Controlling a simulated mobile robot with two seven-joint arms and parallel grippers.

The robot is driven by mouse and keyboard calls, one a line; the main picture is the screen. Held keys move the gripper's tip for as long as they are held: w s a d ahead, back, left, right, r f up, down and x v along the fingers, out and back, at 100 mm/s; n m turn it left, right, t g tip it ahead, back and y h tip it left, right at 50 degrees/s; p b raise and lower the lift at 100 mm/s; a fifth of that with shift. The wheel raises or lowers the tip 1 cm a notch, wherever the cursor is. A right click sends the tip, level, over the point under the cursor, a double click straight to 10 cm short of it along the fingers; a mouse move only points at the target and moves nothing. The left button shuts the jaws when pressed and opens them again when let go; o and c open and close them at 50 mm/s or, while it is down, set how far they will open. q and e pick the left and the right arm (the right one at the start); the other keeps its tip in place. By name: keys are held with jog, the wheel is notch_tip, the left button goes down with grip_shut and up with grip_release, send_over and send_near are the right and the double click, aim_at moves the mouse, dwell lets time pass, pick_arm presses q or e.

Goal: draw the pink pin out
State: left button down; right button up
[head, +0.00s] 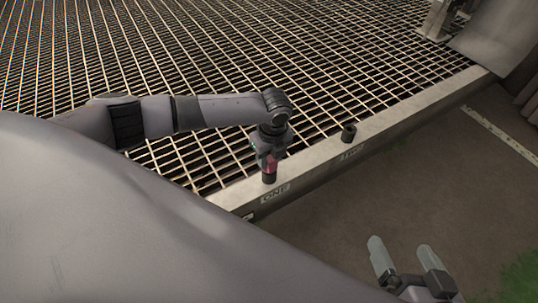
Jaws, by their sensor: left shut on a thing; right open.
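The pink pin (269,166) is upright at the dark socket (269,179) beside the label ONE on the pale edge beam. My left gripper (270,158) comes down from above and is shut on the pin's upper part. The gripper hides the pin's top, and I cannot tell how deep its lower end sits. My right gripper (403,258) is open and empty at the lower right, over the brown ground and apart from the beam.
A second dark socket (348,132) stands on the beam (312,160) by the label TWO. A metal grating (230,60) spreads behind the beam. Brown ground (440,170) in front is clear, with grass (522,275) at the lower right. Grey metal housing (495,40) stands at the upper right.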

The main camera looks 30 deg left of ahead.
pick_arm(q)
jog(key=shift+r+p, duration=0.4)
jog(key=shift+p, duration=0.1)
pick_arm(e)
jog(key=shift+r, duration=0.55)
pick_arm(q)
jog(key=shift+r+p, duration=1.3)
jog(key=shift+p, duration=0.25)
jog(key=shift+r+p, duration=0.95)
jog(key=shift+p, duration=0.15)
jog(key=shift+r+p, duration=0.7)
jog(key=shift+p, duration=0.2)
jog(key=shift+r, duration=0.15)
pick_arm(e)
jog(key=s+d+f+h, duration=0.1)
jog(key=s+d+h, duration=0.1)
jog(key=d, duration=0.4)
jog(key=shift+s+d+f+g+h, duration=0.3)
jog(key=shift+d+g+h, duration=0.1)
jog(key=shift+h, duration=0.3)
